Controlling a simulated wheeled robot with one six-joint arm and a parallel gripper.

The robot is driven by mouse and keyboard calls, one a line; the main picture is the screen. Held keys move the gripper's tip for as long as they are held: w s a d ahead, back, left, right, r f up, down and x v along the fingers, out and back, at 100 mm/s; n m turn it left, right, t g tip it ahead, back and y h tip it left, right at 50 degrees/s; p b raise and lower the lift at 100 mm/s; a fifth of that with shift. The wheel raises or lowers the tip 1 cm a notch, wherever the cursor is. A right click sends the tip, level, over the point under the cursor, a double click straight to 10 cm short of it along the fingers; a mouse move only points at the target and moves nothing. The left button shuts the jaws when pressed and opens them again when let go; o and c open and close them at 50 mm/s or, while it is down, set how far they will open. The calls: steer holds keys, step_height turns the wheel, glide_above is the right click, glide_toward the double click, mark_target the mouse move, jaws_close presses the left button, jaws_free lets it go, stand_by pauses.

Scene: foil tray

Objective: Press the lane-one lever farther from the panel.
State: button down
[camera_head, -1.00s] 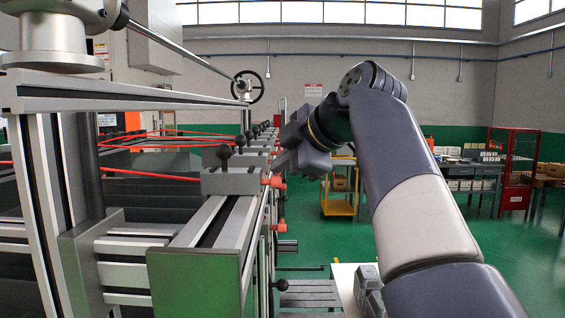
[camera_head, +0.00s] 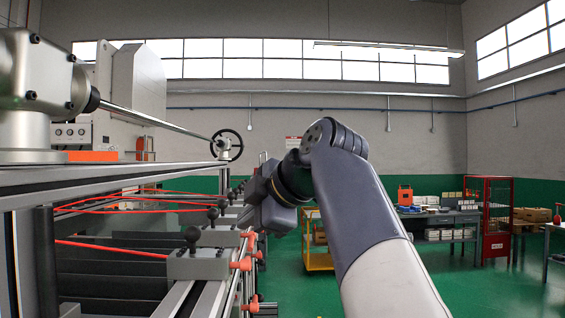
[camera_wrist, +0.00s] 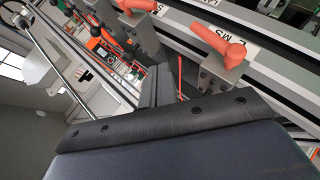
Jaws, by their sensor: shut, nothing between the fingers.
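Orange-red levers (camera_head: 240,264) stick out along the near side of the machine rail in the head view. The wrist view shows a large orange lever (camera_wrist: 217,42) on a grey block, beside a white label partly hidden by it. A second orange lever (camera_wrist: 137,5) is at the top edge of the wrist view. I cannot tell which lever belongs to lane one. My gripper (camera_head: 268,212) is shut and empty, just above and right of the levers in the head view. No contact with a lever is visible.
Black ball knobs (camera_head: 192,235) stand on blocks along the rail. A grey control box with buttons (camera_head: 70,132) is at the left, and a handwheel (camera_head: 228,145) is behind. A yellow cart (camera_head: 318,240) stands beyond my arm.

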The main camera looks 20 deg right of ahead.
steer(key=d+r+p, duration=0.2)
steer(key=d+r, duration=0.3)
steer(key=r, duration=0.2)
steer(key=shift+s+d+r, duration=0.2)
steer(key=shift+d+r, duration=0.1)
steer(key=shift+r, duration=0.05)
steer(key=shift+f, duration=0.1)
